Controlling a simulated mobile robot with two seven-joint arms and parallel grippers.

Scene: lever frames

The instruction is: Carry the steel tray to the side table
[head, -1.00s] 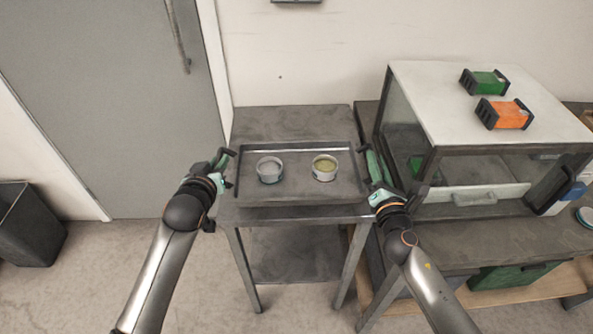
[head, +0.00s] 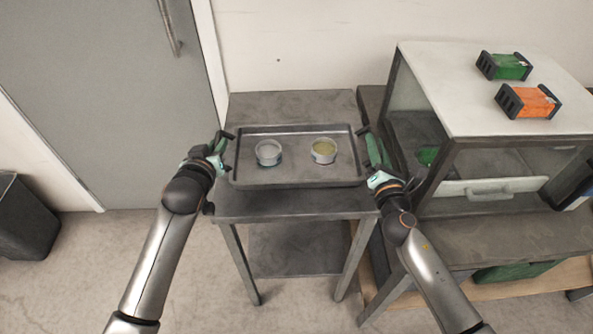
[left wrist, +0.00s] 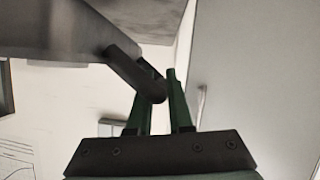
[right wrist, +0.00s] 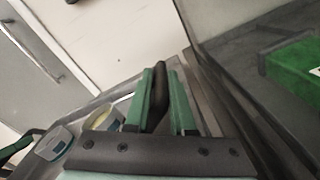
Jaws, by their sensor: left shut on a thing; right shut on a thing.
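The steel tray (head: 297,174) is level over the top of the grey side table (head: 292,104). I cannot tell whether it touches the tabletop. Two small round tubs, one greyish (head: 268,153) and one yellowish (head: 323,150), stand upright in the tray. My left gripper (head: 223,143) is shut on the tray's left handle, a dark bar that shows between the fingers in the left wrist view (left wrist: 150,86). My right gripper (head: 367,141) is shut on the right handle, which shows in the right wrist view (right wrist: 160,92).
Right of the side table, a workbench (head: 455,243) carries a glass-sided cabinet (head: 480,85) close to my right gripper. A green block (head: 504,66) and an orange block (head: 528,101) lie on its top. A door (head: 95,90) and a dark bin (head: 25,220) are on the left.

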